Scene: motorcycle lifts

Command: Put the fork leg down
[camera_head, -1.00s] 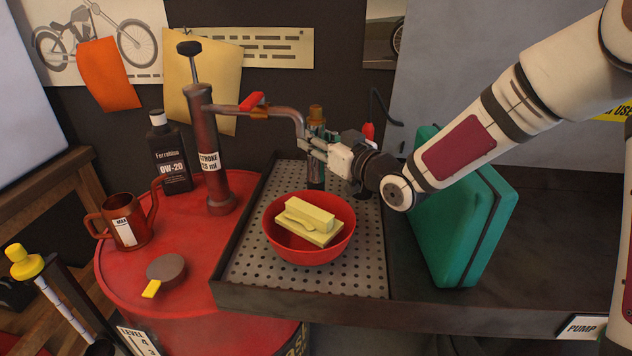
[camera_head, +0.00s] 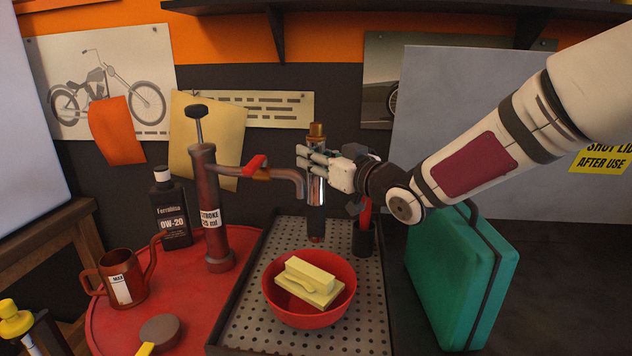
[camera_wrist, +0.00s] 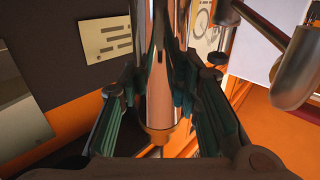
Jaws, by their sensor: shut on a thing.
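The fork leg (camera_head: 316,213) is a dark and chrome tube with a gold-brown cap on top. It is roughly upright over the back part of the perforated metal tray (camera_head: 245,285), behind the red bowl. My gripper (camera_head: 316,162) comes in from the right and is shut around the leg's upper part, below the cap. In the wrist view, the shiny tube (camera_wrist: 160,85) sits between my gripper's two fingers (camera_wrist: 165,110), with the orange cap near the picture's bottom. I cannot tell whether the leg's lower end touches the tray.
A black cup (camera_head: 364,240) with a red-handled tool is close right of the leg. The pump (camera_head: 210,215) has a spout reaching near the leg. A green case (camera_head: 450,285) stands at right.

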